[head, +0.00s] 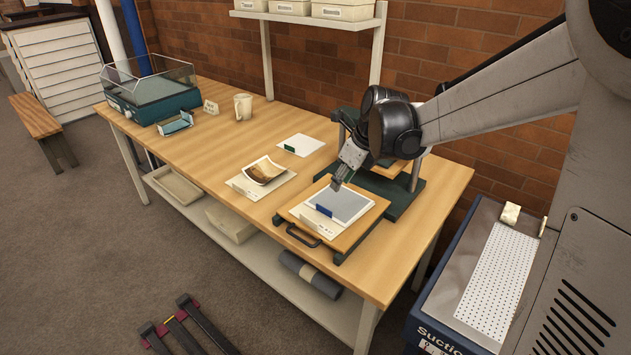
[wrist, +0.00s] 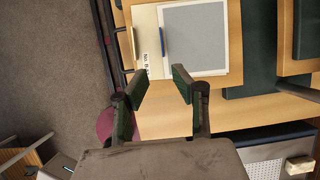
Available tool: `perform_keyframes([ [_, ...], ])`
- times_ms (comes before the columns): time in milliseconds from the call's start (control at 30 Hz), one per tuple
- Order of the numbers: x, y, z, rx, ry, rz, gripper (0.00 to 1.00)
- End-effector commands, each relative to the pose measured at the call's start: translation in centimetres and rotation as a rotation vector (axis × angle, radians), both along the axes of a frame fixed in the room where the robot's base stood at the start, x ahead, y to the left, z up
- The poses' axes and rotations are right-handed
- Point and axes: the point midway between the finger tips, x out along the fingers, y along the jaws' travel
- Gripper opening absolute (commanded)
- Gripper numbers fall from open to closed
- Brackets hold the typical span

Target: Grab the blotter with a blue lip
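The blotter (head: 347,203) is a grey sheet with a white border and a blue lip (head: 323,210) on its left edge. It lies on papers on a wooden board. In the wrist view the grey sheet (wrist: 197,38) and its upright blue lip (wrist: 162,42) show whole. My gripper (head: 337,185) is over the board, near the blotter's far left edge. In the wrist view my gripper (wrist: 159,85) is open and empty, its fingers on either side of a gap below the lip in the picture. It appears apart from the lip; the exact height is unclear.
The board (head: 370,223) has a dark handle (head: 303,236) and belongs to a green-based press (head: 402,195). A white sheet with a green lip (head: 301,145) and a brown-stained sheet (head: 263,170) lie farther left. A mug (head: 243,107) stands beyond. Bare tabletop (head: 205,160) lies left.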

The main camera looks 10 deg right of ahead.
Motion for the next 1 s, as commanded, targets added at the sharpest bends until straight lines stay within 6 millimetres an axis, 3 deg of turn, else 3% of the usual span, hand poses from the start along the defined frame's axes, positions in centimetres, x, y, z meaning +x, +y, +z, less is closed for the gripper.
perform_keyframes([
  [167, 0.7, 0.1, -1.3, 0.017, 0.013, -0.037, 0.25],
  [600, 2.8, 1.6, -7.5, 0.016, 0.013, -0.034, 0.25],
  [1000, 4.0, 2.1, -10.2, 0.015, 0.012, -0.034, 0.25],
])
